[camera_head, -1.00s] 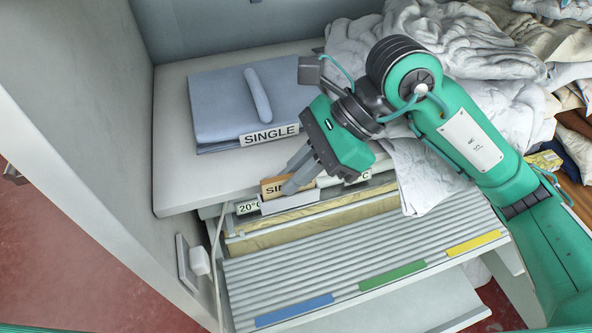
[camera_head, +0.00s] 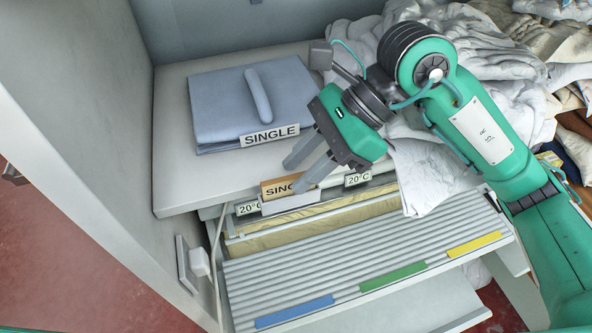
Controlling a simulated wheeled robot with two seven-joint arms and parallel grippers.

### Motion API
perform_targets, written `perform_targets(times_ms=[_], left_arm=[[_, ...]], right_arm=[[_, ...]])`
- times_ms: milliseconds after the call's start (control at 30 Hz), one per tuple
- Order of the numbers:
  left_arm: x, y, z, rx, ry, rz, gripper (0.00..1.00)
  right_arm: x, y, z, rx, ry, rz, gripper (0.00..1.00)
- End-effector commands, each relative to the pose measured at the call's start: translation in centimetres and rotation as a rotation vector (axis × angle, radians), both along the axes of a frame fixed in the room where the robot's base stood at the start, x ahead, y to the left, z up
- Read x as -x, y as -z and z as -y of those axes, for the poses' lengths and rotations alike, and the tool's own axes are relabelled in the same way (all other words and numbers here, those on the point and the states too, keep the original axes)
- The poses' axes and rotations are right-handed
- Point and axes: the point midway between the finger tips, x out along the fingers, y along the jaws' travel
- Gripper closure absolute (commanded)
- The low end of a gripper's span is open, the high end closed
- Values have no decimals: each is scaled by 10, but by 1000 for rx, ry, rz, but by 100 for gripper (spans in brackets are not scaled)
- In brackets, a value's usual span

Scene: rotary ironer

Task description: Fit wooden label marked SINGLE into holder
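The wooden label (camera_head: 275,191) stands upright in the light grey holder (camera_head: 290,204) at the front edge of the white top, with its lower part hidden behind the holder's front. Its letters "SING" show; the rest is hidden by a finger of my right gripper. My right gripper (camera_head: 293,176) is open, its two fingers spread apart, one in front of the label's right end and one behind and above it. My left gripper is not in view.
A folded blue-grey cloth (camera_head: 215,105) with a white SINGLE tag (camera_head: 269,135) lies behind the label. White 20°C tags (camera_head: 358,179) flank the holder. A ribbed panel (camera_head: 340,270) with coloured strips lies in front. Crumpled white linen (camera_head: 430,165) crowds the right.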

Motion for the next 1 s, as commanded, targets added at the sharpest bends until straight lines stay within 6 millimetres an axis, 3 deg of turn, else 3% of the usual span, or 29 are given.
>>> perform_targets(times_ms=[300, 500, 1000], left_arm=[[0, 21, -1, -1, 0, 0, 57], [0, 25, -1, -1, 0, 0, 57], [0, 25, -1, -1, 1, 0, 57]], right_arm=[[-15, -49, 46, -1, 3, 3, 70], [-20, -69, 62, -1, 0, 1, 70], [-21, -75, 66, -1, 0, 0, 70]])
